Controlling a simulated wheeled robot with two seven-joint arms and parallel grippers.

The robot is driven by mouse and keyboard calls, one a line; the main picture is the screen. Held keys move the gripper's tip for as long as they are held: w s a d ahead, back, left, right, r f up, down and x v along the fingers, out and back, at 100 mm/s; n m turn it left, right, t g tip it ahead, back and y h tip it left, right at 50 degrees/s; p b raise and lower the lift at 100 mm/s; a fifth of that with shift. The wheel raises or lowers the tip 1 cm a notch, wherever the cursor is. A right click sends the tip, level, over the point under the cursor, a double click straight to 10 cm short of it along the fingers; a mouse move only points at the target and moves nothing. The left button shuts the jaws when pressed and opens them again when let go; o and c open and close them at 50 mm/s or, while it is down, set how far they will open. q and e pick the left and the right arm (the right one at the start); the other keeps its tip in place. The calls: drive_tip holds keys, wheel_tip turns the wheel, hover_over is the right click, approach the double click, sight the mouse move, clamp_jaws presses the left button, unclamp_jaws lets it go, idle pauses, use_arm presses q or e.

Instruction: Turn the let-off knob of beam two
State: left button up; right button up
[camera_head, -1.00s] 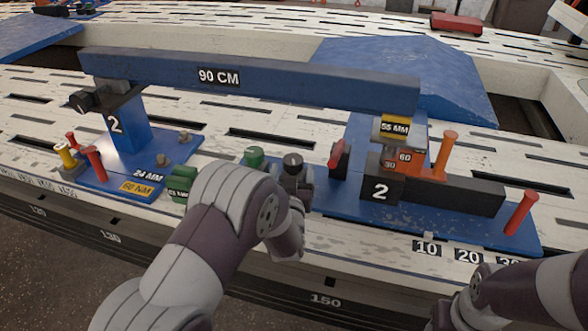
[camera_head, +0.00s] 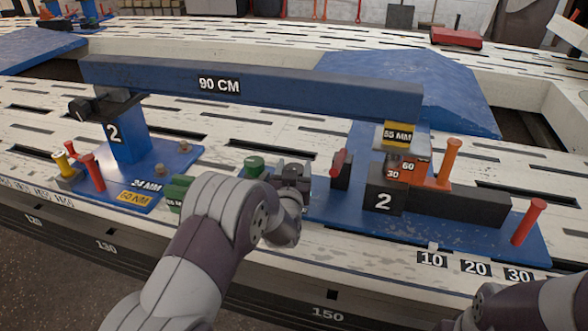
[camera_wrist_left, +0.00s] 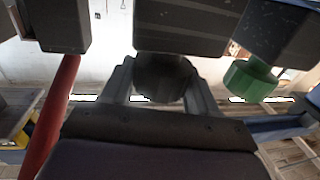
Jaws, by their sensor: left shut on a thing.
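Beam two is the long blue beam (camera_head: 250,86) marked 90 CM, lying across two stands labelled 2. My left gripper (camera_head: 292,178) is at the middle of the near side of the stands, partly hidden by my wrist in the head view. In the left wrist view, its two fingers (camera_wrist_left: 163,88) are on either side of a dark, faceted knob (camera_wrist_left: 163,70) under a dark block and are shut on it. The knob's marking is hidden. Part of my right arm shows at the lower right of the head view, but its gripper does not.
A green knob (camera_head: 254,166) stands just left of my left gripper, and a red lever (camera_head: 337,162) stands to its right. Orange and red posts (camera_head: 528,222) rise from the right base. Red and yellow pegs (camera_head: 93,172) stand on the left base.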

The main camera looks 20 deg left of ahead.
use_arm(q)
drive_tip(key=m+h, duration=0.1)
drive_tip(key=h, duration=0.1)
drive_tip(key=m+h+p, duration=0.1)
drive_tip(key=m+h, duration=0.1)
drive_tip(key=shift+a+r+h, duration=0.1)
drive_tip(key=shift+r+h, duration=0.1)
drive_tip(key=shift+h, duration=0.2)
drive_tip(key=shift+f+m+h, duration=0.15)
drive_tip(key=shift+m+h, duration=0.35)
drive_tip(key=shift+h, duration=0.3)
drive_tip(key=o, duration=0.9)
drive_tip(key=shift+o, duration=0.2)
drive_tip(key=shift+s, duration=0.1)
